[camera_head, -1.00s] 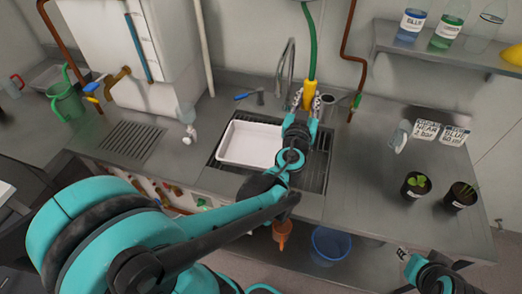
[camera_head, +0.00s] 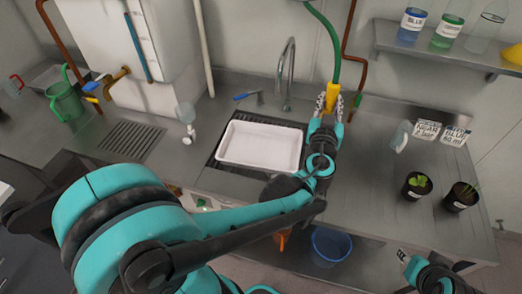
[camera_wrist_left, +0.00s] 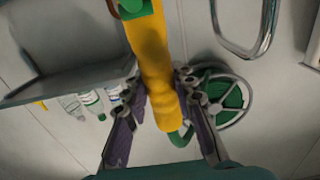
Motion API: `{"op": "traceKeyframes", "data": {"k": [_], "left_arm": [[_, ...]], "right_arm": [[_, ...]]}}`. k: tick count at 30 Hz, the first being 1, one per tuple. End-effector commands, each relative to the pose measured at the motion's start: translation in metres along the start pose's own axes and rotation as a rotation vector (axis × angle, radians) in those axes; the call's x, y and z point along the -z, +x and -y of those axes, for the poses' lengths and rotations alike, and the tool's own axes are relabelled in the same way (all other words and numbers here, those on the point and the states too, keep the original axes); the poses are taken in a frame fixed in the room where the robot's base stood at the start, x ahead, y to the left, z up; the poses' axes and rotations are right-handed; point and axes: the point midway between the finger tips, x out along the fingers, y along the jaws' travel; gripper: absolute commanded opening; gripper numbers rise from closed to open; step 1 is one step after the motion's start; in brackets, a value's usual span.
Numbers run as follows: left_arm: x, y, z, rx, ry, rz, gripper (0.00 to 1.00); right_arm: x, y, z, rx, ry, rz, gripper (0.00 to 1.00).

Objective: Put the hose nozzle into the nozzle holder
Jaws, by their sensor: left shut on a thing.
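The yellow hose nozzle (camera_head: 333,93) hangs from a green hose (camera_head: 337,50) above the counter, right of the tap. My left gripper (camera_head: 329,106) is shut on the nozzle. In the left wrist view the yellow nozzle (camera_wrist_left: 158,75) runs between the two fingers of my left gripper (camera_wrist_left: 166,98). A grey ring with green inside (camera_wrist_left: 228,100) shows beside the nozzle there; I cannot tell whether it is the nozzle holder. In the head view I cannot make out the holder behind my gripper. Part of my right arm (camera_head: 437,278) shows at the lower right; its fingers are unclear.
A white basin (camera_head: 260,164) sits in the sink, left of my gripper, with the tap (camera_head: 289,70) behind it. A copper pipe (camera_head: 347,62) runs down the wall close by. Two potted plants (camera_head: 416,196) (camera_head: 460,204) and a spray bottle (camera_head: 401,137) stand to the right.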

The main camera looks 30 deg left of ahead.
Motion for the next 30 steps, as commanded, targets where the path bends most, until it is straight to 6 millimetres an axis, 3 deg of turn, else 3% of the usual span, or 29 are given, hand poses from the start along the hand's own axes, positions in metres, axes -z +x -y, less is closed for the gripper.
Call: {"op": "traceKeyframes", "data": {"k": [8,30], "left_arm": [[0.008,0.000,0.000,0.000,0.000,0.000,0.00],[0.071,0.000,0.000,0.000,0.000,0.000,0.00]], "right_arm": [[0.004,-0.006,0.000,0.000,0.000,0.000,0.34],[0.036,-0.050,0.000,0.000,0.000,0.000,0.34]]}}
